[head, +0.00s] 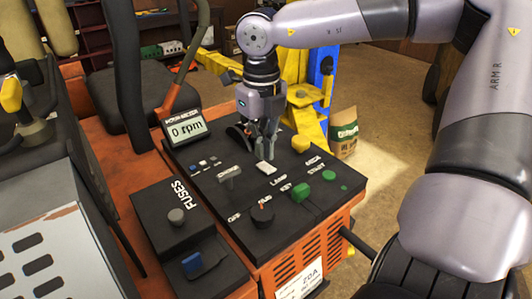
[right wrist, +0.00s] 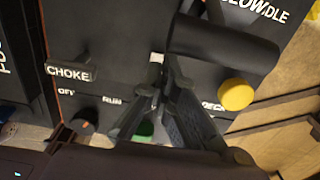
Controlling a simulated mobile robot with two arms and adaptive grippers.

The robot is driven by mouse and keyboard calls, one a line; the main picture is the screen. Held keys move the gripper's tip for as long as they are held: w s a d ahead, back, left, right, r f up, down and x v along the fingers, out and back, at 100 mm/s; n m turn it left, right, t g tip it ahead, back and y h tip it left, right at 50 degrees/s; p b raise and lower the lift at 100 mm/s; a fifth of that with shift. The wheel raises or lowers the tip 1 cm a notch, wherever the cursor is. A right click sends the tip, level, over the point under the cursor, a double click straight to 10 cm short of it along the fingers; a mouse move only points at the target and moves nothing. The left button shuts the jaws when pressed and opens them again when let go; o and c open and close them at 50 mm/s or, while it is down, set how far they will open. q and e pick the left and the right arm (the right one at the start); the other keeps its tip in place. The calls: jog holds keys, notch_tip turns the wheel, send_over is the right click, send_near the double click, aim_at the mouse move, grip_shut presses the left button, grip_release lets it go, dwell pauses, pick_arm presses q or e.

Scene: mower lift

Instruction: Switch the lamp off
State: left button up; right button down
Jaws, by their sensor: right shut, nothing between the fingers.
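The lamp switch (head: 264,168) is a small white rocker on the black control panel, just above the printed word LAMP. My right gripper (head: 264,154) points down right above the switch, fingers closed and empty, with the tips very close to it. Whether they touch cannot be told. In the right wrist view, the closed fingertips (right wrist: 168,72) are next to a small pale piece (right wrist: 156,58) that looks like the switch, partly hidden by the fingers. Which way the rocker is tipped cannot be made out. My left gripper is not in view.
A fuse box (head: 160,217) stands at left. A yellow post (head: 305,98) stands behind.

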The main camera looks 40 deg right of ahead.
aim_at(262, 164)
jog(key=shift+r+p, duration=1.2)
jog(key=shift+r, duration=1.25)
jog(key=shift+f, duration=0.1)
